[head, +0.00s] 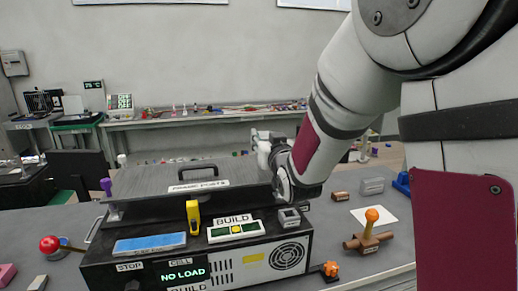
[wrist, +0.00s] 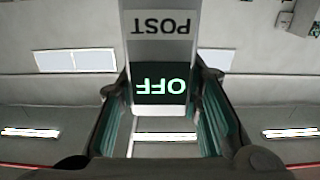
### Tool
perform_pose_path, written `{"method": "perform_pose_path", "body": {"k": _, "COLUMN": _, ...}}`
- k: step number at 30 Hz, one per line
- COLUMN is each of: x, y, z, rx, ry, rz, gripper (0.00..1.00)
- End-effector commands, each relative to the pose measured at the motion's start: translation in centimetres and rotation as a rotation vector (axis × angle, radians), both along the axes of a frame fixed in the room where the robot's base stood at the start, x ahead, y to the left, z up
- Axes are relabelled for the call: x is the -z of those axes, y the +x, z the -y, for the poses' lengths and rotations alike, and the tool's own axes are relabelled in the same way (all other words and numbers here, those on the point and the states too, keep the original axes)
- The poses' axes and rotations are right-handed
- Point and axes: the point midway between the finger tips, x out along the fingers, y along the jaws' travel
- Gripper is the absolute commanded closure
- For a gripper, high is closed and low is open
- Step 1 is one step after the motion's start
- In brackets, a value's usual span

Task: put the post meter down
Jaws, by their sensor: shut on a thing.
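The post meter (wrist: 163,48) is a pale box with a POST label and a dark display reading OFF. It appears upside down in the wrist view. My gripper (wrist: 160,102) is shut on it, with a dark finger with green pads on each side. In the head view my gripper (head: 266,153) is beyond the end of my arm, above the right part of the black machine (head: 225,267). It is small there and partly hidden by my wrist, and I cannot clearly make out the meter in that view.
The machine's front carries a yellow tool (head: 193,217), a blue pad (head: 150,244), a BUILD panel (head: 236,231) and a small grey block (head: 289,218). A red-knobbed lever (head: 49,244) stands left, an orange-knobbed lever (head: 371,218) right. Bare grey table (head: 330,222) shows at right.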

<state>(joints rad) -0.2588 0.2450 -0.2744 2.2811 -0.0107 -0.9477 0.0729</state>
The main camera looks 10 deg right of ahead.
Motion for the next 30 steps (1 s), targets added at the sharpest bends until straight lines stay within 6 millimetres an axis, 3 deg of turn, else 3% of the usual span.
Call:
{"method": "perform_pose_path", "body": {"k": 2, "x": 0.1, "y": 1.0, "z": 0.7, "rx": 0.003, "ry": -0.003, "rz": 0.001, "gripper": 1.0}}
{"method": "perform_pose_path", "body": {"k": 6, "x": 2.4, "y": 0.8, "z": 0.5, "rx": 0.0, "ry": -0.002, "rz": -0.004, "gripper": 1.0}}
{"method": "perform_pose_path", "body": {"k": 9, "x": 3.1, "y": 0.8, "z": 0.5, "rx": 0.001, "ry": -0.001, "rz": -0.001, "gripper": 1.0}}
{"method": "perform_pose_path", "body": {"k": 23, "x": 3.7, "y": 0.9, "z": 0.5, "rx": 0.001, "ry": 0.0, "rz": 0.002, "gripper": 1.0}}
{"method": "perform_pose_path", "body": {"k": 24, "x": 3.7, "y": 0.8, "z": 0.5, "rx": 0.001, "ry": -0.001, "rz": -0.001, "gripper": 0.6}}
{"method": "perform_pose_path", "body": {"k": 26, "x": 3.6, "y": 0.8, "z": 0.5, "rx": 0.001, "ry": -0.001, "rz": -0.001, "gripper": 0.47}}
{"method": "perform_pose_path", "body": {"k": 30, "x": 3.6, "y": 0.8, "z": 0.5, "rx": 0.001, "ry": -0.001, "rz": 0.0, "gripper": 0.47}}
